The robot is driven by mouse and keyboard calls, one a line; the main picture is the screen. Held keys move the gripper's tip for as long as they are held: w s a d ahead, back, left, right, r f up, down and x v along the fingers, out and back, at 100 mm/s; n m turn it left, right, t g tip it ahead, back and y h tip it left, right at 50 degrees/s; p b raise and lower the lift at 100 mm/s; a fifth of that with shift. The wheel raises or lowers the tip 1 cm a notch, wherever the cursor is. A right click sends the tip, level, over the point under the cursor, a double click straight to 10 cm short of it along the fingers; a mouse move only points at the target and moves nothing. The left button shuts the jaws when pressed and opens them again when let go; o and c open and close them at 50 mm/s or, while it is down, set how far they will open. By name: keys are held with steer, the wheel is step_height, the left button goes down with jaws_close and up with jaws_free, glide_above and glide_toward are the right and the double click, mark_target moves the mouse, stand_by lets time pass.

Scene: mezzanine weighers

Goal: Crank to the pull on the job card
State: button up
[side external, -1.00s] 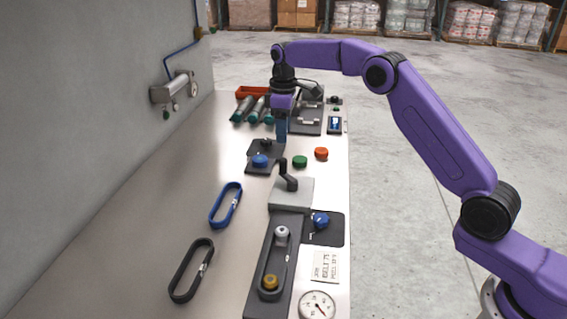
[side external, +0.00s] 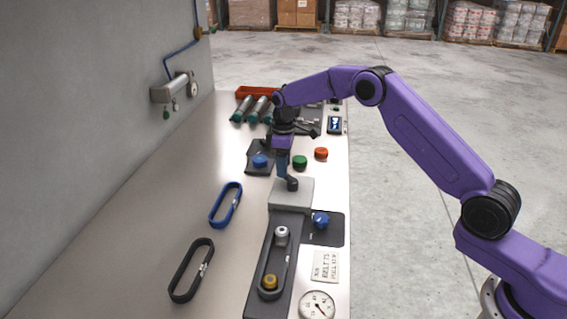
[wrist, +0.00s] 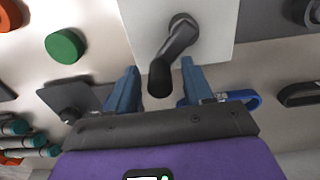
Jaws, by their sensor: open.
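The black crank (side external: 292,183) stands on a pale grey block (side external: 290,197). In the wrist view the crank (wrist: 182,38) slants down so that its knob end lies between my blue fingertips. My gripper (side external: 283,178) is open and points down at the crank; it also shows in the wrist view (wrist: 159,68), with a gap on each side of the knob. I cannot tell whether the fingers reach down around the knob. The job card (side external: 325,267) lies near the front right; its print is too small to read surely. A round dial (side external: 317,306) is in front of it.
A belt runs over two pulleys on a dark base (side external: 257,290) before the block. A blue knob (side external: 320,220) sits beside it. A blue belt (side external: 214,217) and a black belt (side external: 176,293) lie left.

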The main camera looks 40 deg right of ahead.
jaws_close()
steer(key=shift+d+m, duration=0.1)
steer(key=shift+m, duration=0.2)
steer(key=shift+d+m, duration=0.5)
steer(key=shift+m, duration=0.7)
steer(key=shift+s+d+m, duration=0.15)
steer(key=shift+d+m, duration=0.1)
steer(key=shift+m, duration=0.55)
steer(key=shift+s+d+m, duration=0.2)
steer(key=shift+d+m, duration=0.1)
steer(key=shift+m, duration=0.5)
steer(key=shift+s+d+m, duration=0.15)
steer(key=shift+d+m, duration=0.1)
steer(key=shift+m, duration=0.55)
jaws_free()
